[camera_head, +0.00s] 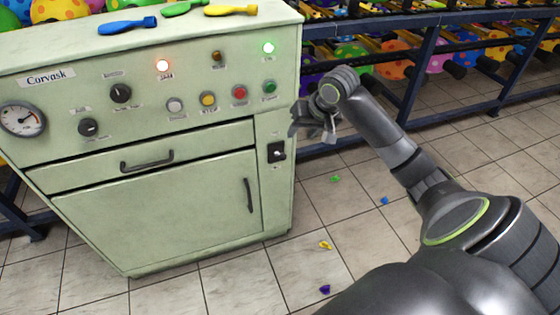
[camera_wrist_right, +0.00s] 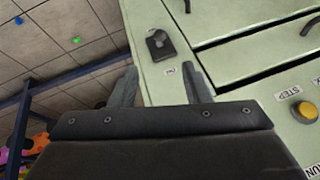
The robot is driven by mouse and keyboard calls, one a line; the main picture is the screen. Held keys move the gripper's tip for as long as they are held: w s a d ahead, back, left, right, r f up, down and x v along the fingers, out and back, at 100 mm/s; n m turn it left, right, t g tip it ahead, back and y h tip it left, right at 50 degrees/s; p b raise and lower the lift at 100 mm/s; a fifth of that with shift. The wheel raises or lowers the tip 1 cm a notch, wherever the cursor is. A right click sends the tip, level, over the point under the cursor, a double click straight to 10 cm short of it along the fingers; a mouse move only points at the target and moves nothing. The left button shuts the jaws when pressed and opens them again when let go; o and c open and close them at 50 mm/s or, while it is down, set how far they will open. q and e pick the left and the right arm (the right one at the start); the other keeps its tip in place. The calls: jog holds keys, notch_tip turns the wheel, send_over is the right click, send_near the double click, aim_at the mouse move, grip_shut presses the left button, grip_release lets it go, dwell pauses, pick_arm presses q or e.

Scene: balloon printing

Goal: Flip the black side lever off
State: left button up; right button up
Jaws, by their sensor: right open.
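The black side lever (camera_head: 277,153) sits on a dark plate low on the right part of the pale green machine's front (camera_head: 100,190). In the right wrist view the lever (camera_wrist_right: 160,42) shows ahead of the fingers, with a small label beside it. My right gripper (camera_head: 312,130) is at the machine's right edge, a little above and to the right of the lever. Its fingers (camera_wrist_right: 160,80) are apart with nothing between them, and I see no contact with the lever. My left gripper is in neither view.
Deflated balloons (camera_head: 127,25) lie on top. A blue rack (camera_head: 430,60) with colourful balloons stands behind. The tiled floor in front has a few small scraps.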

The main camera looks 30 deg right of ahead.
aim_at(284, 156)
jog(key=b+x, duration=0.3)
jog(key=x, duration=1.2)
jog(key=shift+f, duration=0.3)
pick_arm(q)
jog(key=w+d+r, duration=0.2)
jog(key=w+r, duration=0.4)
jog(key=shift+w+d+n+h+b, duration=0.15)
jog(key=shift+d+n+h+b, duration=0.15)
jog(key=shift+b, duration=0.1)
pick_arm(e)
jog(key=shift+x, duration=0.8)
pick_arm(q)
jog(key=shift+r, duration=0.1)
pick_arm(e)
jog(key=shift+w, duration=0.1)
jog(key=shift+c, duration=0.4)
grip_shut()
